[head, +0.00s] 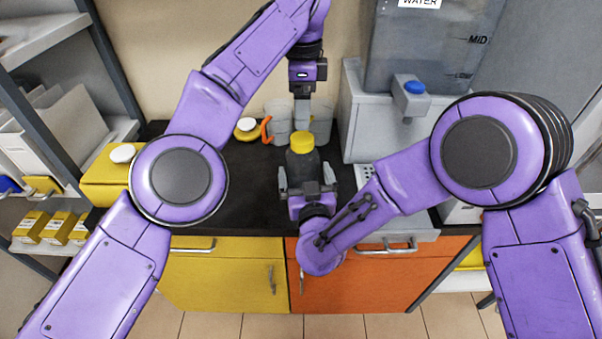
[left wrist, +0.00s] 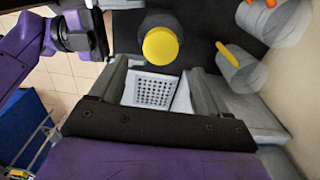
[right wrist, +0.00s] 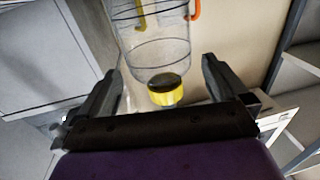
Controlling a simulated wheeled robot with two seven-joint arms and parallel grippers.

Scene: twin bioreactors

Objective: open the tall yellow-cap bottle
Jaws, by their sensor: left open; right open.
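The tall bottle (head: 301,166) has a yellow cap (head: 302,140) and a see-through body. It stands upright on the dark counter. My left gripper (head: 302,122) points down, open and empty, above and just behind the cap. In the left wrist view the cap (left wrist: 160,47) lies beyond its fingertips. My right gripper (head: 307,184) is open, low at the bottle's near side, with one finger on each side of it. The right wrist view shows the clear bottle (right wrist: 158,52) and cap (right wrist: 166,93) inverted between the spread fingers; contact is not visible.
Clear mugs (head: 278,122) with coloured handles stand behind the bottle. A yellow box (head: 103,187) and a small yellow item with a white top (head: 247,127) are to the left. A grey dispenser with a blue knob (head: 414,87) stands at the right. Bare dark counter (head: 250,190) lies left of the bottle.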

